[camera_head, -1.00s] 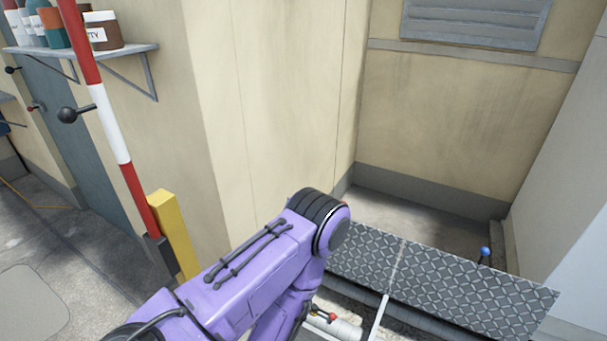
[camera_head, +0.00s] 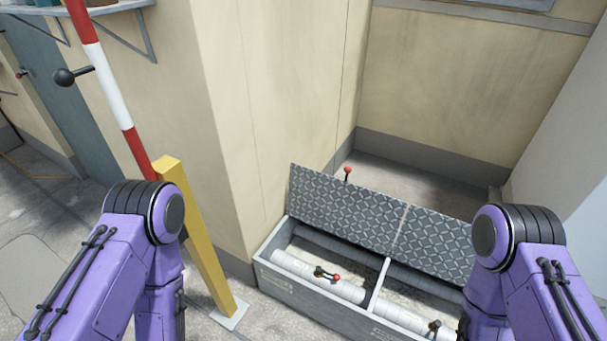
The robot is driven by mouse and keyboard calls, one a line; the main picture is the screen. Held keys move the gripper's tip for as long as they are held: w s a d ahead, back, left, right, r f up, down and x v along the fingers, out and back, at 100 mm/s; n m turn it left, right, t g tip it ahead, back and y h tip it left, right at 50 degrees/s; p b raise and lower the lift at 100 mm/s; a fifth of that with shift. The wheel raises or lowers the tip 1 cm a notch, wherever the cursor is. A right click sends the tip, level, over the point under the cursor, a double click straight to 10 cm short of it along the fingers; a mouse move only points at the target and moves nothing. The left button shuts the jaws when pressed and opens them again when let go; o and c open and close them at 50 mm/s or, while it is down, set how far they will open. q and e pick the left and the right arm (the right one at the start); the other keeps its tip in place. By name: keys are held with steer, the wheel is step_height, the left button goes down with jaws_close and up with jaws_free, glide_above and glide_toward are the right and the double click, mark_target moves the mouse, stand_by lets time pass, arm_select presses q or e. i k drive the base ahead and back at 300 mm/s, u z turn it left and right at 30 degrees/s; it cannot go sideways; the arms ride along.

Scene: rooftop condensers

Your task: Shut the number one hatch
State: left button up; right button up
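A long grey floor box (camera_head: 330,310) has two compartments split by a divider, and two diamond-plate lids stand open along its back edge. The left lid (camera_head: 340,210) has a red-knobbed lever (camera_head: 347,172) behind its top edge. The right lid (camera_head: 430,243) is partly hidden by my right arm. The labels on the box front are too small to read, so I cannot tell which hatch is number one. My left arm is left of the box and my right arm is in front of its right end. Neither gripper shows.
Pipes (camera_head: 320,277) run inside the box, with a red-knobbed valve (camera_head: 328,275) in the left compartment. A yellow post (camera_head: 200,245) and a red-and-white pole (camera_head: 107,95) stand to the left. Beige walls (camera_head: 450,90) enclose the box. Bare floor (camera_head: 400,180) lies behind the lids.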

mark_target(371, 220)
steer(key=z, duration=0.5)
steer(key=k, duration=0.6)
steer(key=z, duration=0.55)
steer(key=i, duration=0.85)
steer(key=u, duration=1.1)
steer(key=i, duration=0.75)
steer(key=u, duration=0.8)
